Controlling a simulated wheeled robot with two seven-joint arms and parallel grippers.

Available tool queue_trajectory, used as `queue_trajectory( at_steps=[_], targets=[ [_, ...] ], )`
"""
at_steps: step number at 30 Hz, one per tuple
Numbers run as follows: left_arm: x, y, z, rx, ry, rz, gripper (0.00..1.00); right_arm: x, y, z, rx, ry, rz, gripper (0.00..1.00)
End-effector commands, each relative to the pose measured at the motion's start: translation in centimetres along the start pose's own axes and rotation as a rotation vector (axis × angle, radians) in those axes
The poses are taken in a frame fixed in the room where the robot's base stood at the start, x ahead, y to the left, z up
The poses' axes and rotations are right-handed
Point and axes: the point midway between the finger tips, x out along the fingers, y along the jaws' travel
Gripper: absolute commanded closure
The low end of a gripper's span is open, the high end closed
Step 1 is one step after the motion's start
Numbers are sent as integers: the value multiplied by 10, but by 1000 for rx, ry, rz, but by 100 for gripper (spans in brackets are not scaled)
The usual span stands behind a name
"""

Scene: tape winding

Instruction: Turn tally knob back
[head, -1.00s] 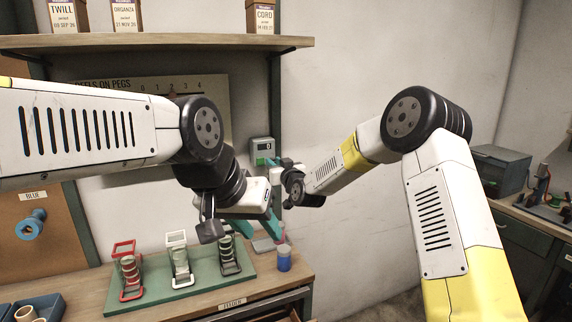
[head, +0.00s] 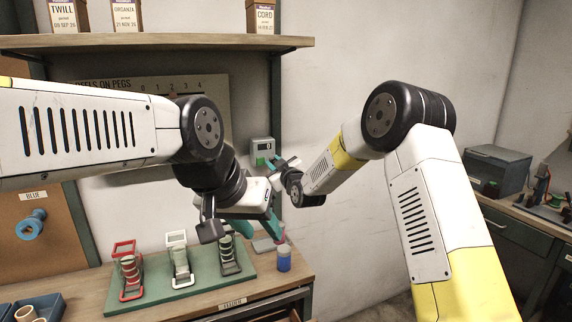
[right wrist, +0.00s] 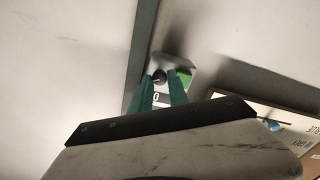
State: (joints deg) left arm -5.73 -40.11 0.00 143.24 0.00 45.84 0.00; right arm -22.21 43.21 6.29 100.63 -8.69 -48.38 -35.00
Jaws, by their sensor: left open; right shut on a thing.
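The tally counter (head: 262,150) is a small grey box with a green lower part, on the wall post under the shelf. My right gripper (head: 270,161) is at it, with teal fingers. In the right wrist view the fingers of the right gripper (right wrist: 160,84) are shut on the round grey tally knob (right wrist: 159,75). A white patch with a dark 0 shows beside the fingers. The knob is hard to make out in the head view. My left gripper (head: 262,232) is open and lower, above the bench's right end; its fingers are partly hidden by its own body.
A green tray (head: 190,284) on the bench (head: 85,300) holds red, white and dark reel stands. A blue cup-like item (head: 284,260) stands right of it. The shelf (head: 160,42) with labelled boxes runs above. Blank wall lies right of the post.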

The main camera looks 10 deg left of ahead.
Motion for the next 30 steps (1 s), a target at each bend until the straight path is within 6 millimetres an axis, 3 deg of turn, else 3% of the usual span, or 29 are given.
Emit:
queue_trajectory(
  at_steps=[30],
  targets=[
    [0,0,0,0,0,0,59,0,-3,2,-917,-1,-2,100]
  ],
)
